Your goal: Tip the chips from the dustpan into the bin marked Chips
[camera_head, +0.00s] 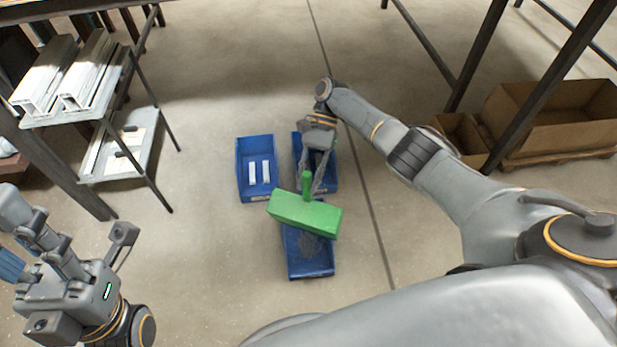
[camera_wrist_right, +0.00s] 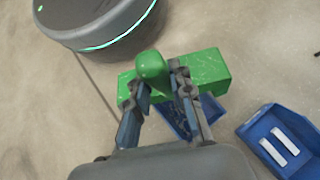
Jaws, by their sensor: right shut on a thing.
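My right gripper (camera_head: 311,183) is shut on the upright handle of the green dustpan (camera_head: 303,212). The dustpan is held over the far end of a front blue bin (camera_head: 309,270) and covers part of it. The bin's floor shows grey, speckled matter, perhaps chips. In the right wrist view the dustpan (camera_wrist_right: 210,68) has pale specks on its green surface; I cannot tell whether chips remain in it or how far it tilts. No bin marking is readable.
A blue bin with two white pieces (camera_head: 242,190) stands left of the dustpan. Another blue bin (camera_head: 329,172) is partly hidden behind my right gripper. A shelf with metal profiles (camera_head: 85,72) stands at left. Cardboard boxes (camera_head: 565,115) are at right. The floor around the bins is clear.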

